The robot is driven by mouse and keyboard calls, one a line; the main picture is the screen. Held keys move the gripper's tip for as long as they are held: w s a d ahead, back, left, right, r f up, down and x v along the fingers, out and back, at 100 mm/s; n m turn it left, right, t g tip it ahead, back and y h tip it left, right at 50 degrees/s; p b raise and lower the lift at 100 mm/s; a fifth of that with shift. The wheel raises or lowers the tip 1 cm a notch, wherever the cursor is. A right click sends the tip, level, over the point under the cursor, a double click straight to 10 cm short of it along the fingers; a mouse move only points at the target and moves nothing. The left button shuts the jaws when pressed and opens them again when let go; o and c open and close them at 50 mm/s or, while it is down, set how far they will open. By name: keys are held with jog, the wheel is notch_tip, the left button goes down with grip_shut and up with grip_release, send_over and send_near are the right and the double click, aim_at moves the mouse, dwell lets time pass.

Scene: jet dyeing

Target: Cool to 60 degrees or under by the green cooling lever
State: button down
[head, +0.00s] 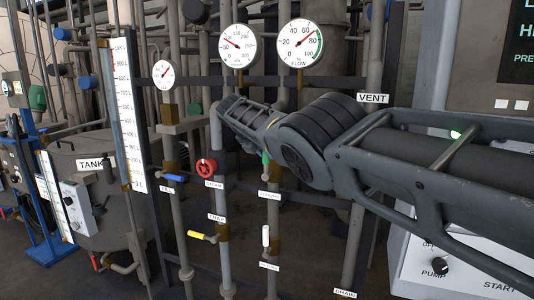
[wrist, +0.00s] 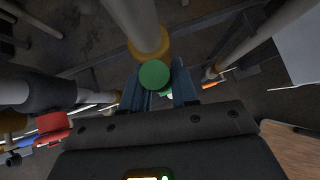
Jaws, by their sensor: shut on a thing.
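The green cooling lever (wrist: 155,75) shows in the wrist view as a round green end below a yellow-brown collar on a pipe. My gripper (wrist: 158,88) has its two blue-grey fingers on either side of it, shut on it. In the head view a small part of the green lever (head: 265,158) shows beside my arm, above a small white label (head: 269,195) too small to read surely. My arm hides most of the gripper there. The dark display (head: 522,35) at the upper right is cut off by the frame edge, and no temperature can be read.
A red handwheel (head: 206,167) is left of the green lever; it also shows in the wrist view (wrist: 52,130). Blue (head: 173,178), yellow (head: 202,237) and white (head: 265,236) levers sit on nearby pipes. The flow gauge (head: 298,43) is above. A control panel (head: 450,255) stands right.

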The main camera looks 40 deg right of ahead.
jog(key=shift+w+a, duration=0.1)
dwell(0.3)
jog(key=c, duration=1)
grip_release()
jog(key=shift+f, duration=0.1)
jog(key=shift+o, duration=0.2)
jog(key=shift+a+r+p, duration=0.3)
jog(key=shift+r+p, duration=0.35)
jog(key=shift+p, duration=0.4)
jog(key=p+v, duration=0.1)
jog(key=v, duration=0.5)
jog(key=shift+a, duration=0.25)
